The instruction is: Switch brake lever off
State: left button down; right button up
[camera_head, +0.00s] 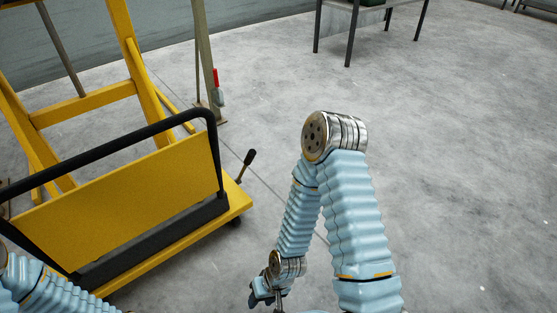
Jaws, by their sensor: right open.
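The brake lever (246,163) is a short rod with a dark knob, tilted up to the right at the right end of a yellow cart (115,205). My right arm reaches in from the lower right and bends down. My right gripper (267,298) is at the bottom edge, below the lever in the picture and apart from it. It is open, small and partly cut off, and I see nothing in it. Part of my left arm shows at the lower left. My left gripper is out of view.
The cart has a black push rail (110,150) and a wheel under its right corner. Behind it stand a yellow frame (85,105) and a post (204,60) with a red-and-grey item. A table (360,12) stands at the back. The floor (460,170) to the right is clear.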

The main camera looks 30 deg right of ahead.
aim_at(252, 153)
jog(key=k+l, duration=0.1)
jog(key=l, duration=0.3)
jog(key=k+l+u, duration=0.15)
jog(key=l, duration=0.65)
jog(key=k+l+u, duration=0.1)
jog(key=l, duration=0.3)
jog(key=k+l+u, duration=0.1)
jog(key=l, duration=0.3)
jog(key=k+l, duration=0.25)
jog(key=i+z, duration=0.15)
jog(key=z, duration=0.35)
jog(key=i+z, duration=0.15)
jog(key=z, duration=0.35)
